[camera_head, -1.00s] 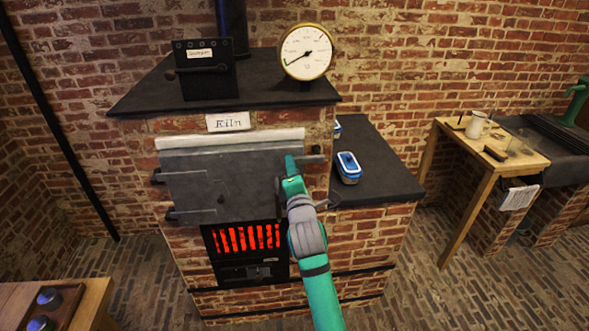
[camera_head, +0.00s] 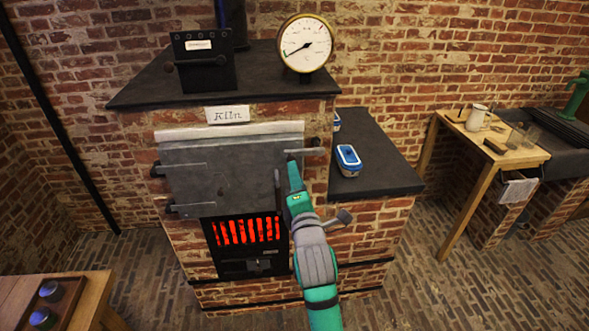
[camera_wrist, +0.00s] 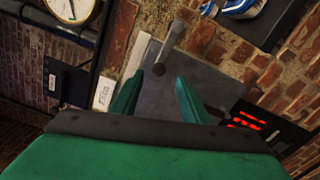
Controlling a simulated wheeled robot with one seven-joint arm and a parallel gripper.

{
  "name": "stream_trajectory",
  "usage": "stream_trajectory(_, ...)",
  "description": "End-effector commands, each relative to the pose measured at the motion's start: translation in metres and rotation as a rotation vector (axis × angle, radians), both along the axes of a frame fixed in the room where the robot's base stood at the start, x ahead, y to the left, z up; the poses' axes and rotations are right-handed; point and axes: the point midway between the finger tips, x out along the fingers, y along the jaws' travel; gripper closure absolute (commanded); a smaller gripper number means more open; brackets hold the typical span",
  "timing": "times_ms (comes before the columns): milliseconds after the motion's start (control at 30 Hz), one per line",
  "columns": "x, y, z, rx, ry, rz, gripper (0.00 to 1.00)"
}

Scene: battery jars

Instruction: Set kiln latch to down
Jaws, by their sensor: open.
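The kiln (camera_head: 232,174) is a brick block with a grey metal door (camera_head: 215,178) above a glowing red grate. The kiln latch (camera_head: 302,151) is a grey bar at the door's upper right, lying about level in the head view. In the wrist view the latch (camera_wrist: 168,45) runs from its round end toward the space ahead of my fingers. My gripper (camera_head: 292,160) is just below and left of the latch in the head view. In the wrist view my gripper (camera_wrist: 157,84) has its two green fingers apart with nothing between them. I cannot tell whether a finger touches the latch.
A round gauge (camera_head: 305,43) and a black box (camera_head: 204,60) stand on the kiln top. A blue-lidded container (camera_head: 348,160) is on the dark side counter (camera_head: 377,177). A wooden table (camera_head: 520,158) stands at right, and a tray of jars (camera_head: 60,297) at lower left.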

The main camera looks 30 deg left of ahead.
Motion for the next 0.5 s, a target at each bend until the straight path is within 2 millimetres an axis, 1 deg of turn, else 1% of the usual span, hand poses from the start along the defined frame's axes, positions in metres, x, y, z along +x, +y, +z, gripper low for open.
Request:
stream_trajectory(33, -0.005, -0.006, 0.000, 0.001, 0.000, -0.002, 0.59)
stream_trajectory(200, -0.017, -0.015, 0.000, 0.000, 0.001, -0.001, 0.59)
stream_trajectory(500, -0.020, -0.017, 0.000, -0.001, -0.001, 0.000, 0.59)
